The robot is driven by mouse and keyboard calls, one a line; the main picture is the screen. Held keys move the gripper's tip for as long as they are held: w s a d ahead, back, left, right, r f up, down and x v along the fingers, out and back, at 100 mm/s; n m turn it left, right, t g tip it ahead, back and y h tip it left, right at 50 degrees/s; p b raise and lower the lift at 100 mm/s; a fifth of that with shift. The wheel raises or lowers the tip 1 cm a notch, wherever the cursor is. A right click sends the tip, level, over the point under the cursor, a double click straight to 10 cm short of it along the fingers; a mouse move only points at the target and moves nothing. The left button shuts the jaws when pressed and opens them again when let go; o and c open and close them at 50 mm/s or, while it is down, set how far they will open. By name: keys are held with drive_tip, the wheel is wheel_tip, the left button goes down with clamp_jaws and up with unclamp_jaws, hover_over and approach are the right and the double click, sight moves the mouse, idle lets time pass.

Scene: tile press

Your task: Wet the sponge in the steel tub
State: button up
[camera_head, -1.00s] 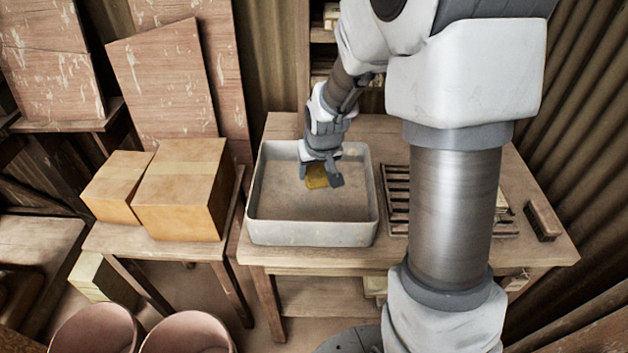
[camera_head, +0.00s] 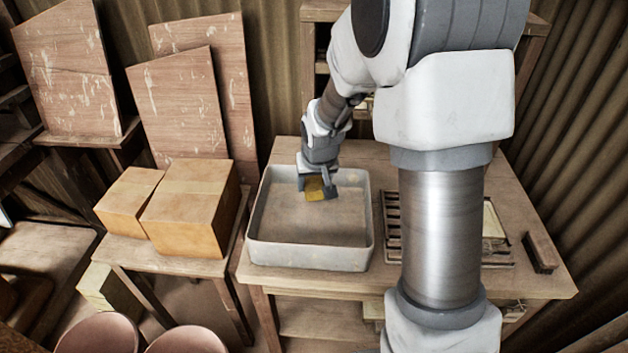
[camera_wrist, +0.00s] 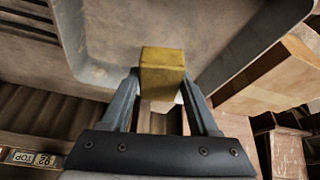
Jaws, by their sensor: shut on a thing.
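The steel tub (camera_head: 310,255) is a grey rectangular basin on the wooden table, left of my arm; its wall also shows in the wrist view (camera_wrist: 95,72). A yellow sponge (camera_head: 315,188) is held between the fingers of my gripper (camera_head: 317,184), over the far part of the tub. In the wrist view the sponge (camera_wrist: 162,72) is a yellow block between the two fingertips of my gripper (camera_wrist: 161,85). I cannot tell whether the sponge touches the tub's floor or any water.
A slatted rack (camera_head: 392,225) lies right of the tub, partly behind my arm. A dark brush (camera_head: 541,252) lies at the table's right edge. Two cardboard boxes (camera_head: 190,215) stand on a lower table at left. Tall boards (camera_head: 178,105) lean behind them.

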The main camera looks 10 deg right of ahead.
sight(313, 178)
drive_tip(key=shift+f+b, duration=3.35)
drive_tip(key=shift+f, duration=1)
drive_tip(key=shift+r, duration=0.15)
drive_tip(key=shift+r+p, duration=3.2)
drive_tip(key=shift+r, duration=1.4)
drive_tip(key=shift+r+p, duration=1.3)
drive_tip(key=shift+r, duration=0.75)
drive_tip(key=shift+f, duration=0.1)
